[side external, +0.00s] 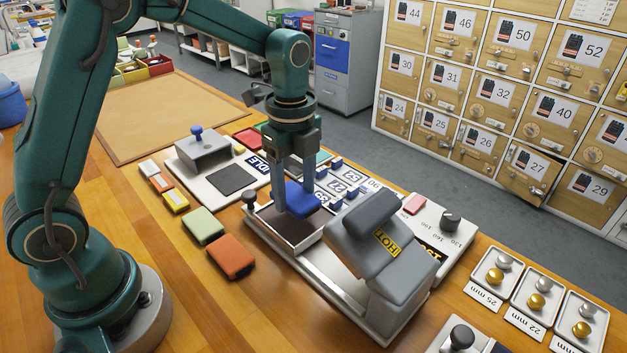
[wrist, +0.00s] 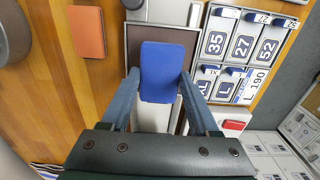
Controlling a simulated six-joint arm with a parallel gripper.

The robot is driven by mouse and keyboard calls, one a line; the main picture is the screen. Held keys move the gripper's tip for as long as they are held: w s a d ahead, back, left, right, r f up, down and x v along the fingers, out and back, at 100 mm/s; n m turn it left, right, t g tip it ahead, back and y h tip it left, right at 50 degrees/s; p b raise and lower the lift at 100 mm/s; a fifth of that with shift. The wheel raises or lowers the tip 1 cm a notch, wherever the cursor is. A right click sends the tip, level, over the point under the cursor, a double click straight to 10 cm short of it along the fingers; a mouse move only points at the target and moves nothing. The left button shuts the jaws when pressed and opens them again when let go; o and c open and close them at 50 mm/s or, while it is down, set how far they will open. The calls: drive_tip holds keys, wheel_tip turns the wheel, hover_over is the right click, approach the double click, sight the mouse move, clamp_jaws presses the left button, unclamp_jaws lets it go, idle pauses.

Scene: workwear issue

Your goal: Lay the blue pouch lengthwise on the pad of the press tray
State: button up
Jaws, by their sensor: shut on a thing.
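The blue pouch (side external: 301,199) is held between the fingers of my gripper (side external: 284,203), over the dark pad (side external: 290,228) of the press tray (side external: 262,231). My gripper (wrist: 160,82) is shut on the sides of the pouch (wrist: 160,65) in the wrist view. There the pouch's long side runs up and down the picture, roughly in line with the tray's side rims. The pad (wrist: 188,42) shows around its far end. Whether the pouch touches the pad or hangs just above it, I cannot tell.
The grey press head marked HOT (side external: 372,240) stands tilted up just right of the pad. Green (side external: 203,226) and orange (side external: 231,257) pouches lie on the bench in front. A dial box (side external: 430,232) and number blocks (wrist: 226,42) are close behind the tray.

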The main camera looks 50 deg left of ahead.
sight(295, 195)
drive_tip(key=shift+f, duration=1.4)
drive_tip(key=shift+f, duration=0.15)
drive_tip(key=o, duration=1.3)
drive_tip(key=shift+o, duration=0.2)
